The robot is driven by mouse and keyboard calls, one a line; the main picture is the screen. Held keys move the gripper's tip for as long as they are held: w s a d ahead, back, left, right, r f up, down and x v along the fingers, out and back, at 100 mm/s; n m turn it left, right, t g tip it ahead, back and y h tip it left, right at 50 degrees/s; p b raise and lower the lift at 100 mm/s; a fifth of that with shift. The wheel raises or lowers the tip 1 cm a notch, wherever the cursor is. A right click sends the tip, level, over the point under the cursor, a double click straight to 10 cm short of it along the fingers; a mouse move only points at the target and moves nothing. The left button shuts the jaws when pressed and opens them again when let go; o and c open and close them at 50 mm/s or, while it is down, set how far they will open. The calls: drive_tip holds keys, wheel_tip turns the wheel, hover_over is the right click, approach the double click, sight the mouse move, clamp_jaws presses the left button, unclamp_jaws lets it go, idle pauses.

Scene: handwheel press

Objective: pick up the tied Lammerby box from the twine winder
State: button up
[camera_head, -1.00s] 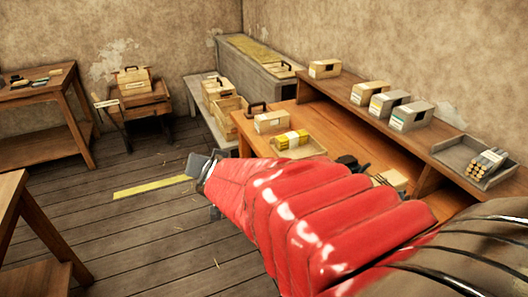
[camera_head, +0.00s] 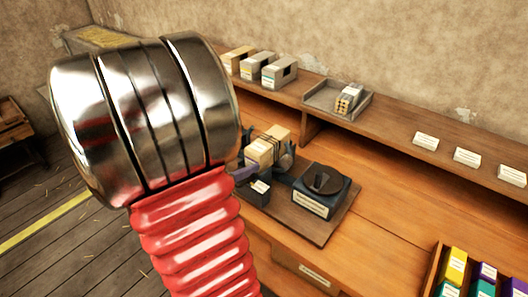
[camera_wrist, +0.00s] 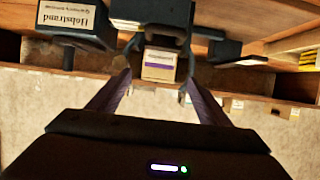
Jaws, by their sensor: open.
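The tied box (camera_head: 268,147) is a small tan carton with dark twine around it. It sits on the twine winder, whose dark knobbed housing (camera_head: 322,188) stands to its right on a wooden board. In the wrist view the box (camera_wrist: 160,66) shows a pale label with a purple band; its lettering is too small to read. My gripper (camera_wrist: 157,82) is open, its two fingers apart either side of the box's near end. I cannot tell whether they touch it. In the head view only a purplish finger shows by the box; my arm hides the rest.
The housing's label reads Hobstrand in the wrist view (camera_wrist: 71,17). The shelf behind holds several boxes, a grey tray (camera_head: 337,99) of bundled sticks and white cards (camera_head: 467,157). A wooden rack (camera_head: 468,272) of coloured packets stands at front right. Bench right of the winder is clear.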

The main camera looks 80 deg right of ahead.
sight(251, 157)
drive_tip(key=shift+x, duration=4.3)
drive_tip(key=shift+w+f, duration=0.1)
drive_tip(key=shift+x, duration=2.6)
drive_tip(key=c, duration=1.2)
wheel_tip(251, 157, up, 10)
drive_tip(key=shift+r, duration=0.1)
